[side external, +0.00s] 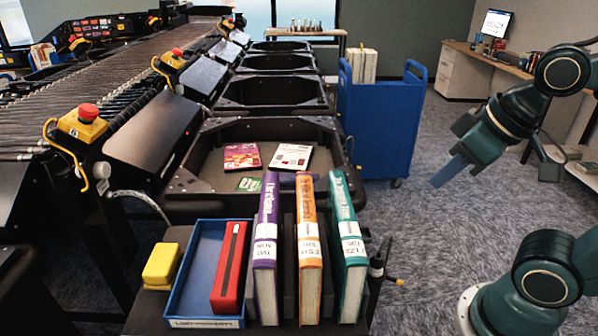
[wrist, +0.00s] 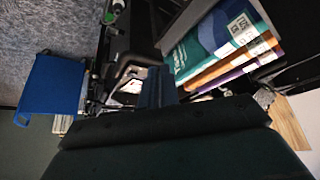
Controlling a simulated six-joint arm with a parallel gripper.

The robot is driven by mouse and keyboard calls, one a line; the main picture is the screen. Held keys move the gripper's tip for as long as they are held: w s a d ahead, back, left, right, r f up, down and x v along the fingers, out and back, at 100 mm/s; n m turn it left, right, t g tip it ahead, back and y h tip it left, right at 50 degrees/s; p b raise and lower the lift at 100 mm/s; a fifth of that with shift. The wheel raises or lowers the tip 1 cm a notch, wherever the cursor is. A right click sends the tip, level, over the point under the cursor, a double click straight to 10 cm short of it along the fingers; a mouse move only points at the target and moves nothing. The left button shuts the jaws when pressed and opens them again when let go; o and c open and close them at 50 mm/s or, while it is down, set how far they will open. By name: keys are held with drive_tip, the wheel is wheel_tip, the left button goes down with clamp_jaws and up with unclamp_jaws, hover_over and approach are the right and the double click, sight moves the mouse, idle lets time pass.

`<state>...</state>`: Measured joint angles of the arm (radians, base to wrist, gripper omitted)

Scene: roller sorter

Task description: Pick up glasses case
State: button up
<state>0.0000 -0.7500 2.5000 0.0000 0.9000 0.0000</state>
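A long red case (side external: 229,268) with a dark stripe along its top, which looks like the glasses case, lies in a blue tray (side external: 203,323) at the front of the side view. It lies lengthwise along the tray's right side. My gripper (side external: 441,177) hangs over the carpet at the right, well apart from the tray and case. Its blue fingers (wrist: 155,86) show in the wrist view close together, with nothing seen between them. The case is not visible in the wrist view.
Purple (side external: 265,240), orange (side external: 308,240) and teal (side external: 347,240) books stand upright right of the tray. A yellow block (side external: 161,265) sits left of it. Behind is a black bin (side external: 210,205) holding flat items. A blue cart (side external: 375,125) stands behind my gripper.

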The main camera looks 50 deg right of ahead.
drive_tip(key=o, duration=1.4)
drive_tip(key=w+d+r+n+g+y, duration=0.1)
drive_tip(key=w+d+n, duration=0.1)
drive_tip(key=w, duration=1.1)
drive_tip(key=w+d+r+n, duration=0.1)
drive_tip(key=w+d+n, duration=0.2)
drive_tip(key=w, duration=1.1)
drive_tip(key=w+d+f+n+g+y, duration=0.1)
drive_tip(key=w+d+f+n, duration=0.1)
drive_tip(key=w+d+f, duration=0.6)
drive_tip(key=w+d+f+n+y, duration=0.1)
drive_tip(key=w+d+f+n, duration=0.1)
drive_tip(key=w+d+f, duration=0.5)
drive_tip(key=shift+s+a+x, duration=0.15)
drive_tip(key=shift+a+x, duration=0.05)
drive_tip(key=shift+x, duration=1.85)
drive_tip(key=shift+s+a+x, duration=0.1)
drive_tip(key=shift+a+x, duration=0.05)
drive_tip(key=shift+x, duration=1.9)
drive_tip(key=shift+s+a+x, duration=0.15)
drive_tip(key=shift+a+x, duration=0.05)
drive_tip(key=shift+x, duration=1.9)
